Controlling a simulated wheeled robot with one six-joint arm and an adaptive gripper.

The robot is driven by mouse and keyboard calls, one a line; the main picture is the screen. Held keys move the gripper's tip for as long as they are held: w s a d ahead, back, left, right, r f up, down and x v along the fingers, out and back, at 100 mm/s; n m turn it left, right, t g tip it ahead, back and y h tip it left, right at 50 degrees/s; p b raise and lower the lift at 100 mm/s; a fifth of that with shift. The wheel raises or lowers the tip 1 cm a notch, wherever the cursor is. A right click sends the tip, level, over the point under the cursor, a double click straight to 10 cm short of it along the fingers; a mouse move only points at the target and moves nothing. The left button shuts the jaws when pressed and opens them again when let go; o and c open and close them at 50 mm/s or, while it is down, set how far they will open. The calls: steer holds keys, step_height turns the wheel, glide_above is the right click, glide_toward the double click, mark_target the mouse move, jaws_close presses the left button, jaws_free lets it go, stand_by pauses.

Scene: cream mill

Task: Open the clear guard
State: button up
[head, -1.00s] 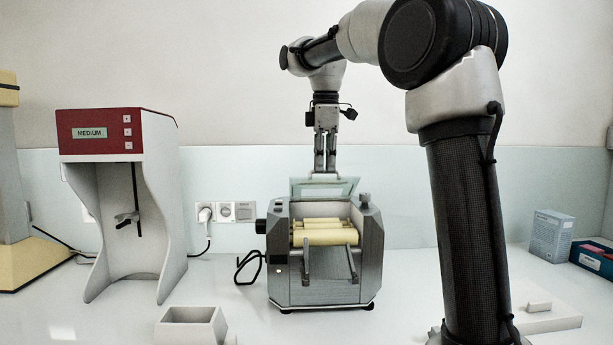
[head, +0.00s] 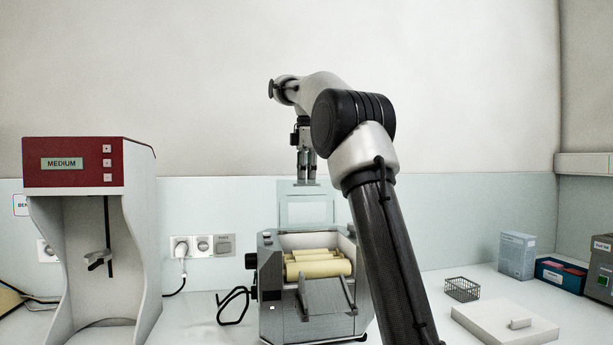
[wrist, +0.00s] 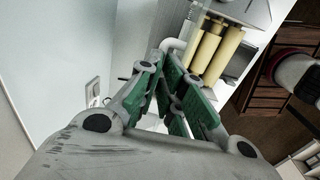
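The clear guard (head: 306,210) is a pale see-through panel with a light frame. It stands raised, close to upright, at the back of the grey three-roller mill (head: 315,318), with the cream-coloured rollers (head: 319,269) uncovered in front of it. My gripper (head: 306,180) points down, its tips at the guard's top edge; whether they touch it I cannot tell. In the wrist view the green-padded fingers (wrist: 164,60) come together at the tips with nothing clearly held between them.
A red-topped stand marked MEDIUM (head: 88,165) is at the left. A wire basket (head: 462,289), a white block (head: 505,322) and boxes (head: 517,255) are at the right.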

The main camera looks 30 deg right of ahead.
steer(key=shift+o, duration=0.9)
step_height(320, 180, down, 2)
steer(key=shift+a+g, duration=0.1)
steer(key=shift+g, duration=0.3)
steer(key=shift+w+f, duration=0.1)
steer(key=shift+w, duration=0.1)
